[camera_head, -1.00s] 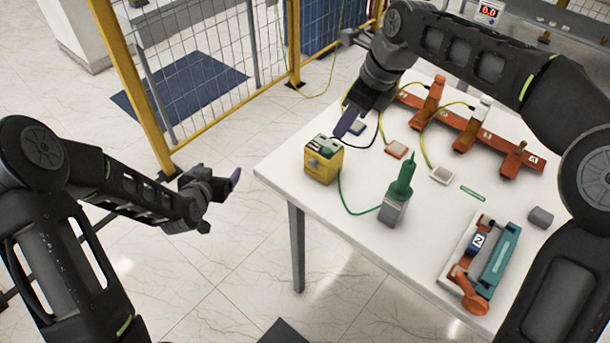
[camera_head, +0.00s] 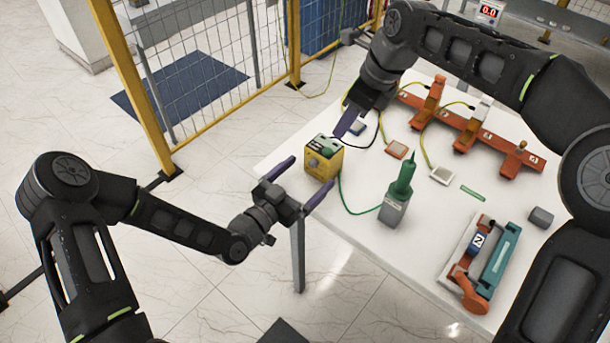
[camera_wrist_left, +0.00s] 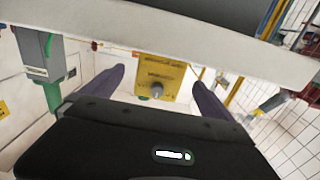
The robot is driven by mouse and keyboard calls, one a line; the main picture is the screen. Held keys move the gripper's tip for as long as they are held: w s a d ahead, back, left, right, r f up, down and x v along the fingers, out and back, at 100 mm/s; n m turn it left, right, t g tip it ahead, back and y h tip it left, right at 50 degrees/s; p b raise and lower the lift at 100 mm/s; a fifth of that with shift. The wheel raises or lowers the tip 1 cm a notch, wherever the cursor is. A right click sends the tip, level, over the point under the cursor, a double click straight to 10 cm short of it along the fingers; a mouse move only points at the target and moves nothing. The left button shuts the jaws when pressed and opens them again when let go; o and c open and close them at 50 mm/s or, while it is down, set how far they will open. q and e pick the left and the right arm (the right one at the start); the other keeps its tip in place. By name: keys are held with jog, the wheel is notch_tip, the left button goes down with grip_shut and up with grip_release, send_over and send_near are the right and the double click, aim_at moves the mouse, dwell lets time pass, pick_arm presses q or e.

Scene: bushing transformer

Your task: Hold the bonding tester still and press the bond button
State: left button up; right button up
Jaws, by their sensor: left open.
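The bonding tester (camera_head: 324,160) is a small yellow box with a dark and green top, upright near the table's left corner. In the left wrist view its yellow front with a round grey knob (camera_wrist_left: 157,90) shows between my fingers. My left gripper (camera_head: 314,171) is open, its purple fingers pointing at the tester from the front, one toward each side; contact is not visible. My right gripper (camera_head: 340,134) hangs just behind and right of the tester's top; one purple finger shows and its opening is unclear. I cannot make out the bond button.
A green-handled probe (camera_head: 401,190) in a grey holder stands right of the tester, joined by a green cable. An orange bar with insulators (camera_head: 470,130) lies at the back. A teal and orange tool tray (camera_head: 484,262) is at the right front.

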aim_at(325, 158)
pick_arm(q)
jog(key=shift+w, duration=0.1)
jog(key=shift+x, duration=3.85)
jog(key=c, duration=2)
jog(key=shift+c, duration=0.2)
pick_arm(e)
grip_shut()
